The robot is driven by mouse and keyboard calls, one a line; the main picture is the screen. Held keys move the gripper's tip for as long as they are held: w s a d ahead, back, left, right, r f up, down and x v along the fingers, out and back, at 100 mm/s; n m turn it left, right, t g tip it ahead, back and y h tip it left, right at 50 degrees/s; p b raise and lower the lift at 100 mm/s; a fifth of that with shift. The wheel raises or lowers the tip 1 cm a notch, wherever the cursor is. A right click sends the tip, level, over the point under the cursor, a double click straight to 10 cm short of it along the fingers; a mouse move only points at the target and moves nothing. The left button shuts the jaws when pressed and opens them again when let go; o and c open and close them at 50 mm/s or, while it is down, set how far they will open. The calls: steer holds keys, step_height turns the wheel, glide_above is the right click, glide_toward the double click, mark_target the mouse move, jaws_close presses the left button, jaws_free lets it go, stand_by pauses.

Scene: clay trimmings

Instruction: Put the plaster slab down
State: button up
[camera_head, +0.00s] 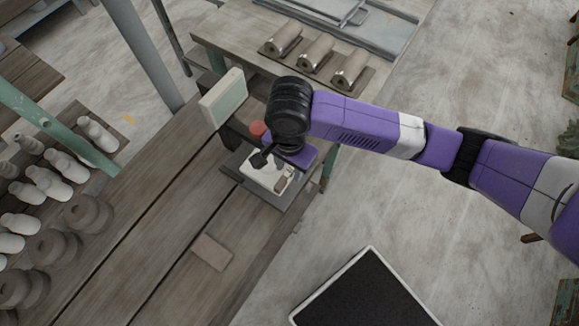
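A pale slab (257,173), which looks like the plaster slab, is directly below my gripper, over a dark grey board (285,198) near the right edge of the wooden table. I cannot tell whether the slab rests on the board or is held just above it. My gripper (268,164) points down at the slab, with a dark finger at its left side. The wrist hides much of the gripper and the slab's far part, so its grip is unclear. A small brown block lies beside the gripper, over the slab.
A framed pale green panel (224,98) stands upright behind the gripper, near a red round object (258,128). A flat brown block (211,252) lies nearer on the table. White bottles (52,184) and dark round pieces (88,214) stand left.

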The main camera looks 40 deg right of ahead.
step_height(320, 180, up, 11)
steer(key=p, duration=0.1)
steer(key=shift+r, duration=0.15)
